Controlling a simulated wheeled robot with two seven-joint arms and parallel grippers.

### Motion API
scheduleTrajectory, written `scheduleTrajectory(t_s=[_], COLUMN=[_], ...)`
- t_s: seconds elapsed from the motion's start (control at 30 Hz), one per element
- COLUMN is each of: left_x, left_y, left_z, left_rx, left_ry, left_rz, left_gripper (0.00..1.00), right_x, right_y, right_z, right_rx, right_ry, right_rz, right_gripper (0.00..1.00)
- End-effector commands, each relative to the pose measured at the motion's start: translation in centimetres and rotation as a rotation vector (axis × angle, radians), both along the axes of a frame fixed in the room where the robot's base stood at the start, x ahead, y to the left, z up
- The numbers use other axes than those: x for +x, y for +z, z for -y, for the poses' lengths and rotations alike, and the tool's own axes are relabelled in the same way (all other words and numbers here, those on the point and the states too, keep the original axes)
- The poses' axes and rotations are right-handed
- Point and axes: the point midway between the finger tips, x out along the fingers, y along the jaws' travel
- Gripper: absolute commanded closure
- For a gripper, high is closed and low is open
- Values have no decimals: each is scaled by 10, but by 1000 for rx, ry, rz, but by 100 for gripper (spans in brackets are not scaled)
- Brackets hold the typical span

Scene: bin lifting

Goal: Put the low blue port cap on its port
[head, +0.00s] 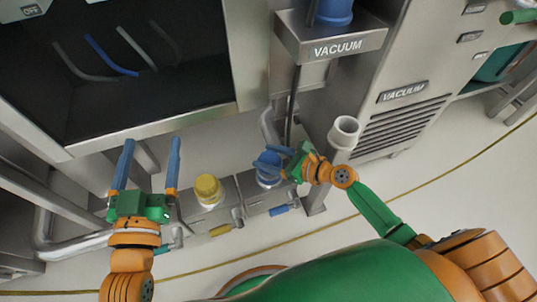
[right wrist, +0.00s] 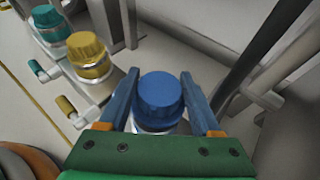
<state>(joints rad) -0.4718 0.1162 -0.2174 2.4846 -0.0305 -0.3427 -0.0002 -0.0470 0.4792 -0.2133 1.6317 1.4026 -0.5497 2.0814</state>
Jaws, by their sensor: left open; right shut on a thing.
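The low blue port cap (right wrist: 160,95) is ribbed and sits between the two blue fingers of my right gripper (right wrist: 160,76). A silver collar (right wrist: 150,128) shows just below it. I cannot tell whether the cap rests fully on its port or slightly above it. In the head view, the cap (head: 268,168) is partly hidden by my right gripper (head: 269,160), over the right-hand grey port block (head: 256,201). My left gripper (head: 151,144) is open and empty, its fingers wide apart, left of the yellow cap.
A yellow cap (head: 208,190) stands on the neighbouring block; a teal cap (right wrist: 46,17) is beyond it. A white pipe (head: 344,132) rises beside my right arm. A VACUUM box (head: 331,40) with another blue cap (head: 335,12) stands above. Floor in front is clear.

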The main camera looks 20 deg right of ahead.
Motion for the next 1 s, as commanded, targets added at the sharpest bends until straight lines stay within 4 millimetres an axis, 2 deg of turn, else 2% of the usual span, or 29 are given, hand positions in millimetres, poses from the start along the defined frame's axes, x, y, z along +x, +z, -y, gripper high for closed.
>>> scheduleTrajectory(t_s=[1.0], left_x=[0], left_y=[-8], left_z=[0], left_rx=[0], left_ry=[0], left_rz=[0], left_gripper=[11], right_x=[0], right_y=[-13], right_z=[0], right_rx=[0], right_ry=[0], right_rz=[1], right_gripper=[100])
